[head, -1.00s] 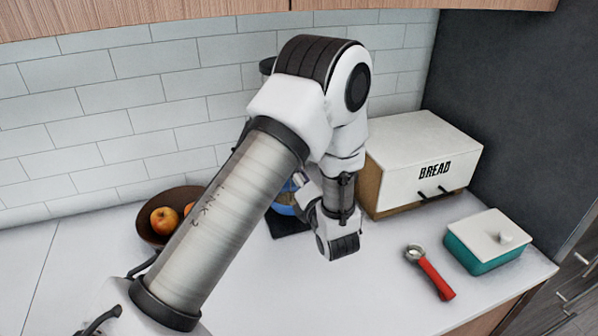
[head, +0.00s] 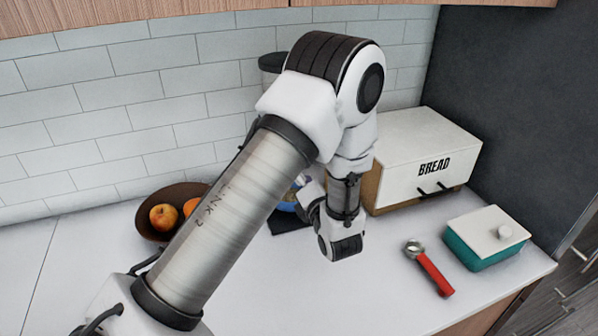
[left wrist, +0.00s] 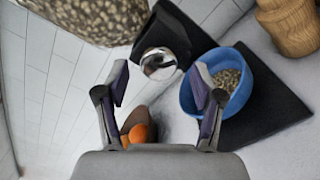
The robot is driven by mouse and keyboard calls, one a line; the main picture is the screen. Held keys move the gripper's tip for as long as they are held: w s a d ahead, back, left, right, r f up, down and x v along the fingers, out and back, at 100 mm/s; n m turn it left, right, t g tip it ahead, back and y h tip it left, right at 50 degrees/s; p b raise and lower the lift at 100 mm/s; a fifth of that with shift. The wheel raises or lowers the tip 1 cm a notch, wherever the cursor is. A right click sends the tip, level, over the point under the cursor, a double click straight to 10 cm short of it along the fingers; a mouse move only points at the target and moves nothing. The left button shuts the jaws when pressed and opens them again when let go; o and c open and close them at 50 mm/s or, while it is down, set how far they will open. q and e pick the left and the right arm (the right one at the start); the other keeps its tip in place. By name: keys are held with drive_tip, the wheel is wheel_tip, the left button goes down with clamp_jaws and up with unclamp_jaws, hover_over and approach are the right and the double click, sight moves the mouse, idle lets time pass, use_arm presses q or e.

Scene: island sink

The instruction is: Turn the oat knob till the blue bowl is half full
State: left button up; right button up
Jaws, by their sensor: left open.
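The oat knob (left wrist: 158,63) is a shiny chrome disc on the black dispenser, in the left wrist view. My left gripper (left wrist: 160,68) is open, its two fingers spread on either side of the knob, with no visible contact. The oat container (left wrist: 88,15) shows speckled oats at the top. The blue bowl (left wrist: 249,68) stands on a black base (left wrist: 284,103) and holds some oats; the wall hides the exact level.
A brown fruit bowl (head: 150,226) stands left of the dispenser. A bread box (head: 420,150), a red-handled tool (head: 434,274) and a teal box with a white lid (head: 487,240) are at the right. A wooden object (left wrist: 290,25) stands beyond the blue bowl. The front counter is clear.

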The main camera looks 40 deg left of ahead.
use_arm(q)
drive_tip(key=v, duration=0.6)
drive_tip(key=shift+d, duration=0.2)
drive_tip(key=shift+s, duration=0.1)
